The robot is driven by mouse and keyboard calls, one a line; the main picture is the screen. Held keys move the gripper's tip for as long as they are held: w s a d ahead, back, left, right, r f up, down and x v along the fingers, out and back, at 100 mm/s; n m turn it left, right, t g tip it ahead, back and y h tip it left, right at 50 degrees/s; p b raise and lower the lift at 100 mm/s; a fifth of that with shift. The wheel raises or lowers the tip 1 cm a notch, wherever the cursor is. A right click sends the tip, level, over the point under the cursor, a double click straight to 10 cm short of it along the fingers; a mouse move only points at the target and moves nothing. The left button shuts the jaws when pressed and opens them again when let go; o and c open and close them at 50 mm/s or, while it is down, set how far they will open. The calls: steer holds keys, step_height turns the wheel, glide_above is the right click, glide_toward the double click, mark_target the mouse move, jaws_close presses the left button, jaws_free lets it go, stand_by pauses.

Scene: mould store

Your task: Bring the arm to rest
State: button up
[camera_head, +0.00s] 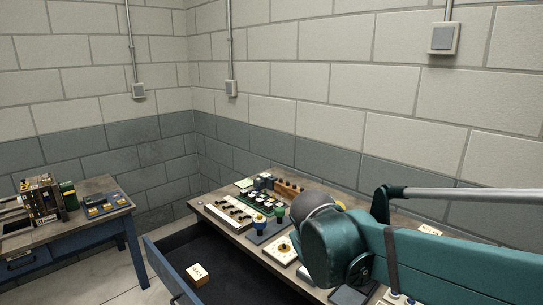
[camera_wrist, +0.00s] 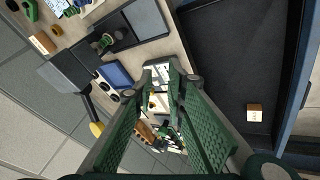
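My arm (camera_head: 450,262) reaches in from the right in the head view, with its teal end above the workbench. My gripper (camera_wrist: 169,77) shows in the wrist view as two green fingers. Its fingertips are apart with nothing held between them, and bench items show below through the gap. The gripper's fingers are hidden in the head view.
The workbench (camera_head: 212,207) carries several small parts and trays. Its dark drawer (camera_head: 235,262) stands open, with a small light block (camera_head: 197,273) inside, also in the wrist view (camera_wrist: 254,112). A second table (camera_head: 80,228) with equipment stands at left. Block walls rise behind.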

steer(key=s+d+f+m+t+y, duration=0.1)
steer(key=s+d, duration=0.3)
steer(key=s, duration=0.4)
steer(key=s+d+f+m+y, duration=0.1)
steer(key=s+d+m, duration=0.2)
steer(key=s, duration=0.5)
steer(key=shift+d+f+t+y, duration=0.3)
steer(key=shift+d+t, duration=0.1)
steer(key=shift+d, duration=0.2)
